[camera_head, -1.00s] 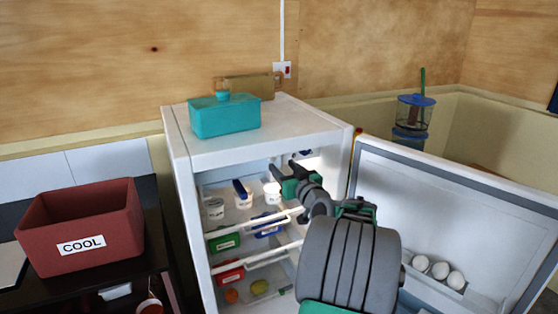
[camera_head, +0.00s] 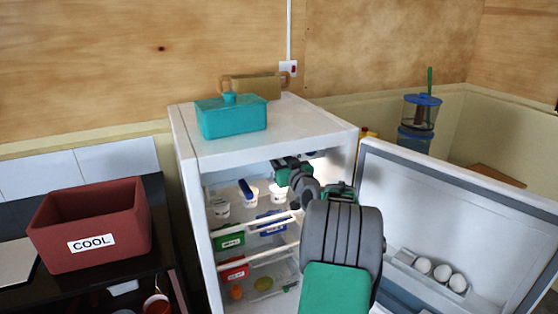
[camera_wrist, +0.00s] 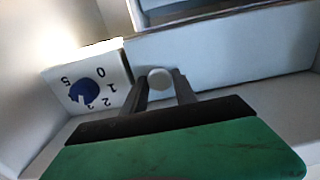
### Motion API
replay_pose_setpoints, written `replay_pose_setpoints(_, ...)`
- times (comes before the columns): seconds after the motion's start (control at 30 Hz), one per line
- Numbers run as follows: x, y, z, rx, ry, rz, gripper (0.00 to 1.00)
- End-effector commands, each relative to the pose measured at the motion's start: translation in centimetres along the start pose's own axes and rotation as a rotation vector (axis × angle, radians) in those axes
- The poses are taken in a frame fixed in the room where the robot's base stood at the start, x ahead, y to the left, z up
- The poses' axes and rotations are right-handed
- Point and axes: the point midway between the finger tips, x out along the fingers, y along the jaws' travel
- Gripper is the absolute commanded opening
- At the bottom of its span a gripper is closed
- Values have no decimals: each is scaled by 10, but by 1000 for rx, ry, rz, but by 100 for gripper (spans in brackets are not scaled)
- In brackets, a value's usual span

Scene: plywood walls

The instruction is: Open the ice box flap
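The fridge (camera_head: 200,264) stands with its door (camera_head: 440,215) swung open to the right. My gripper (camera_head: 280,170) reaches into its upper part, under the top panel. In the wrist view, my gripper (camera_wrist: 160,84) points at a pale flap panel (camera_wrist: 235,65) with a small round white knob (camera_wrist: 160,78). The two dark fingers stand apart, one on each side of the knob. I cannot tell whether they touch it. A dark gap shows above the panel. In the head view the flap is mostly hidden by my arm and the fridge top.
A white dial box with a blue knob (camera_wrist: 84,91) sits left of the flap. Tubs (camera_head: 249,195) and green, blue and red boxes fill the shelves. A teal lidded container (camera_head: 231,117) stands on top. A red COOL bin (camera_head: 90,225) is left; a blue-lidded blender (camera_head: 420,115) is behind.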

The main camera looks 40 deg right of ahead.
Motion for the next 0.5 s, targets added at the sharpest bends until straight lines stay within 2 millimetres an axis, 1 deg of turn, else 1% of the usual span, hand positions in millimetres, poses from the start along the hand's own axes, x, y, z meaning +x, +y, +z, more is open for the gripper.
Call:
replay_pose_setpoints(0.03,0,0,0,0,0,0,29)
replay_pose_setpoints(0.07,0,0,0,0,0,0,26)
replay_pose_setpoints(0.37,0,0,0,0,0,-1,2)
replay_pose_setpoints(0.4,0,0,0,0,0,-1,0)
replay_pose_setpoints(0.5,0,0,0,0,0,-1,0)
